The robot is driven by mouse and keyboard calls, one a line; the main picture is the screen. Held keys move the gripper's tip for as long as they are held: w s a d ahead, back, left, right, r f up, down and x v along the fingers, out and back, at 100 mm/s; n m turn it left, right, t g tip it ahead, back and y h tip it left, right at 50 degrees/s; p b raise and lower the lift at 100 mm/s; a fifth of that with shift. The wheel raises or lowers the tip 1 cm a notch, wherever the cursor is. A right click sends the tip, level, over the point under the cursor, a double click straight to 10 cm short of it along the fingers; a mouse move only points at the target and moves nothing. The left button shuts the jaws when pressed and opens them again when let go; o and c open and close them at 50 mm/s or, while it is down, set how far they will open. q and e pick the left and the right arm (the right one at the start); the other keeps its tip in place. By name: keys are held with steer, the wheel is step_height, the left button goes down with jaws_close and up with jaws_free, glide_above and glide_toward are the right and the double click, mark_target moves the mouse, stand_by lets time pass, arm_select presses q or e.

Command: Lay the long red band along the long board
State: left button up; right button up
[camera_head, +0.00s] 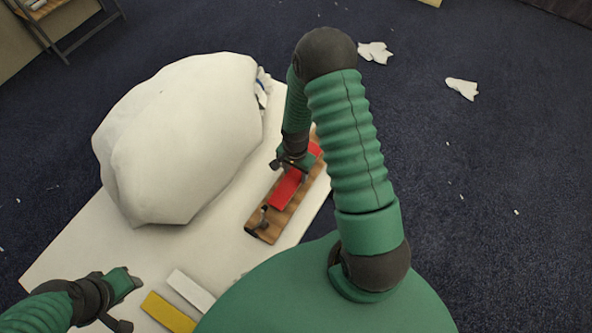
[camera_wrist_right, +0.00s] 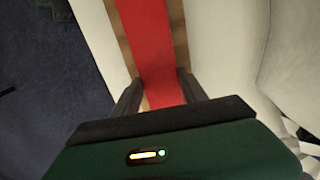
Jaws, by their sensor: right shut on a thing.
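The long red band (camera_head: 284,190) lies lengthwise over the wooden long board (camera_head: 268,231), with board showing along its edges and at the near end. My right gripper (camera_head: 293,166) is over the middle of the band and shut on it. In the right wrist view the band (camera_wrist_right: 150,45) runs between the two fingers of my right gripper (camera_wrist_right: 158,88), with strips of the board (camera_wrist_right: 177,30) on both sides. Whether the band lies flat under the gripper is hidden.
A small dark fitting (camera_head: 262,218) stands on the board's near end. A big white sack-like lump (camera_head: 175,140) fills the table's left part. A white block (camera_head: 190,290) and a yellow block (camera_head: 167,312) lie at the near edge. The pale table (camera_head: 75,250) is clear at left.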

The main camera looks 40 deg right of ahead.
steer(key=shift+a, duration=0.2)
steer(key=o, duration=1.5)
steer(key=shift+d, duration=0.25)
